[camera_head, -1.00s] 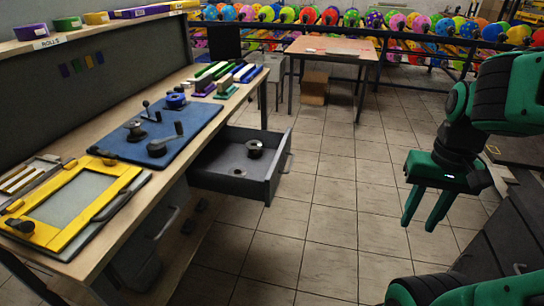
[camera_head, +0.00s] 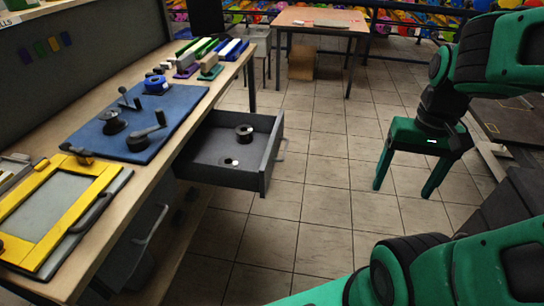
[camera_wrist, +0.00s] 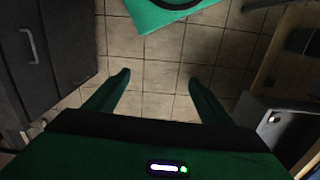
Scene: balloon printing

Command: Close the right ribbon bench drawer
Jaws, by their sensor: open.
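The right ribbon bench drawer (camera_head: 264,167) is dark grey and pulled out from under the workbench, left of centre in the head view. It has a handle (camera_head: 282,148) on its front, and a small dark spool (camera_head: 244,132) and a pale disc (camera_head: 229,163) lie inside. My gripper (camera_head: 404,193) is open and empty, pointing down over the floor to the right of the drawer, well apart from it. In the wrist view its two fingers (camera_wrist: 158,82) are spread above bare tiles. An open drawer (camera_wrist: 278,122) shows at the right of that view.
The workbench (camera_head: 172,127) holds a blue mat (camera_head: 185,108), a yellow frame (camera_head: 98,178) and several small blocks. A wooden table (camera_head: 322,18) stands at the back. Tiled floor between drawer and gripper is clear. A dark cabinet (camera_wrist: 35,60) stands left in the wrist view.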

